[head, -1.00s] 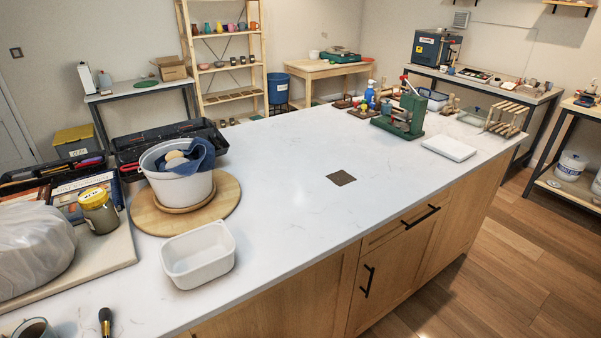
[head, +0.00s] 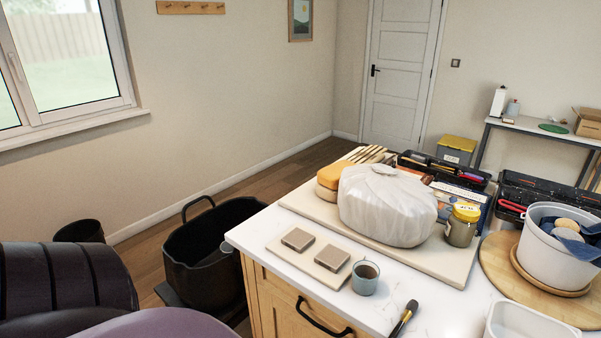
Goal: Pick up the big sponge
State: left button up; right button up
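A thick yellow-orange block (head: 329,177) that looks like the big sponge lies at the left end of the pale board (head: 440,268) on the counter. The white wrapped bag (head: 388,208) stands right beside it and covers part of its right side. A smaller, rounded tan sponge-like piece (head: 567,224) sits in the white bucket (head: 545,237) at the right, with a blue cloth (head: 585,245). Neither gripper is in view.
Two grey-brown tiles on a small board (head: 308,262), a cup (head: 365,278) and a brush (head: 404,318) lie in front of the bag. A yellow-lidded jar (head: 461,227) stands right of it.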

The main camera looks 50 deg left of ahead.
aim_at(329, 177)
jog(key=u, duration=1.3)
jog(key=j+z, duration=0.1)
jog(key=j, duration=0.15)
jog(key=i, duration=0.05)
